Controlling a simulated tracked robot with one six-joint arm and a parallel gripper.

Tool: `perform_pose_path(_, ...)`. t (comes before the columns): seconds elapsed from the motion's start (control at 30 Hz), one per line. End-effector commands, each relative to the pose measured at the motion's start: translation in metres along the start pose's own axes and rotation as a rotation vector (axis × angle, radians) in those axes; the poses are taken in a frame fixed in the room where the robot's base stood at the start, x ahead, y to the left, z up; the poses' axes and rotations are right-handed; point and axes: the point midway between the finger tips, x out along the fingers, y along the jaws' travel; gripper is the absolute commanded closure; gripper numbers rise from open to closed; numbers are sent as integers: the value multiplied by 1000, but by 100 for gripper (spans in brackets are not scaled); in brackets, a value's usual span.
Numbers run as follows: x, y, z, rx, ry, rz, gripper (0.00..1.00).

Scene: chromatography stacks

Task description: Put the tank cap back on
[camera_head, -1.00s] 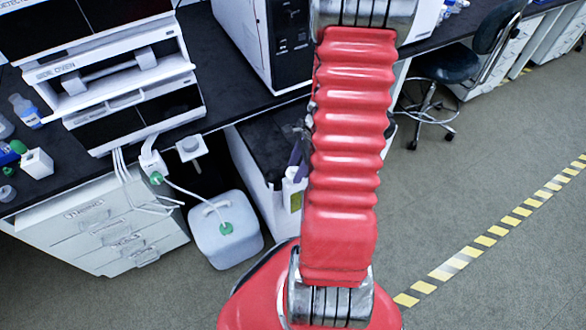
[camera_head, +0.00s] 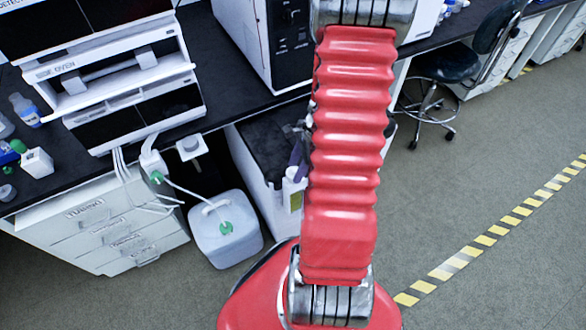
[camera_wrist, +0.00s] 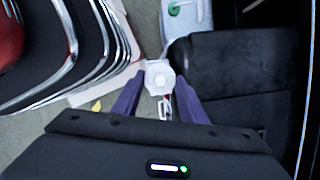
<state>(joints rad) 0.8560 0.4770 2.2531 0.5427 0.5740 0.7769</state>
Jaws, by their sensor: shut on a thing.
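Part of that tank (camera_wrist: 177,32) seems to show beyond the fingertips in the wrist view.
A black bench (camera_head: 222,80) carries white instruments and small bottles (camera_head: 24,110). Drawers (camera_head: 105,240) stand left of the tank. A low cabinet with a dark top (camera_head: 268,150) is at its right. A chair (camera_head: 445,65) stands far right. Open floor lies right of my arm.

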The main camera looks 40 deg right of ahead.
Motion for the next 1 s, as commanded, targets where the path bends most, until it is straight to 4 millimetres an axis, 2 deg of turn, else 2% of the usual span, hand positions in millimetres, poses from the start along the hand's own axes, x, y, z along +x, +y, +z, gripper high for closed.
perform_pose_path(0.03,0,0,0,0,0,0,82)
perform_pose_path(0.07,0,0,0,0,0,0,60)
perform_pose_path(0.33,0,0,0,0,0,0,41)
perform_pose_path(0.53,0,0,0,0,0,0,39)
perform_pose_path(0.8,0,0,0,0,0,0,21)
perform_pose_path(1.0,0,0,0,0,0,0,21)
